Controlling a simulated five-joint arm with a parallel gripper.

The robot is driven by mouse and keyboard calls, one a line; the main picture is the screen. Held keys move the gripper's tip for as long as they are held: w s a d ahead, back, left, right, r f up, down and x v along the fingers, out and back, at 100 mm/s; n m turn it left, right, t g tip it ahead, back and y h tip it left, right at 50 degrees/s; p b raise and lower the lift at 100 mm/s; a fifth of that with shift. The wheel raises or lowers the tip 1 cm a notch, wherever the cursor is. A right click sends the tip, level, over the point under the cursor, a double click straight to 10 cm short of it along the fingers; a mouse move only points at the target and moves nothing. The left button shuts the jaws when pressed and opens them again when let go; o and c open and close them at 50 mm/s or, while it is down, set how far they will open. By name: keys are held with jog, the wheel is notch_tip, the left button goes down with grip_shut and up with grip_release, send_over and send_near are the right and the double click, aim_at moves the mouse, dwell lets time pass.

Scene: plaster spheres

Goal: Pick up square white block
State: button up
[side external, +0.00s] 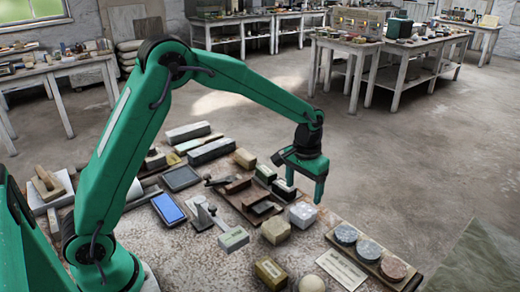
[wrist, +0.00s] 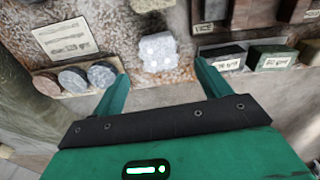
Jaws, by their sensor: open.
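The square white block (side external: 302,214) is a pale, rough cube on the stone-topped table, near its far right edge. In the wrist view the white block (wrist: 158,51) shows lighter spots on its face and appears between and just beyond my fingertips. My gripper (side external: 306,198) points down above and close to the block in the side view. In the wrist view my gripper (wrist: 160,72) has its two green fingers spread wide with nothing held between them. I cannot tell the exact height of the fingertips over the block.
A board with three stone discs (side external: 368,251) lies right of the block, beside a printed card (side external: 342,269). A tan block (side external: 276,231) sits close on its left. A wooden tray (side external: 232,202) with dark blocks is behind left.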

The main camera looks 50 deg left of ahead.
aim_at(304, 210)
jog(key=shift+w+d+f, duration=0.1)
jog(key=shift+w+f, duration=0.15)
jog(key=shift+f, duration=0.25)
jog(key=shift+w+d+f, duration=0.1)
jog(key=shift+w+f, duration=0.1)
jog(key=shift+f, duration=1.6)
jog(key=shift+f, duration=0.1)
jog(key=shift+a+f, duration=0.1)
jog(key=shift+f, duration=2.45)
jog(key=shift+r, duration=0.1)
jog(key=c, duration=1.3)
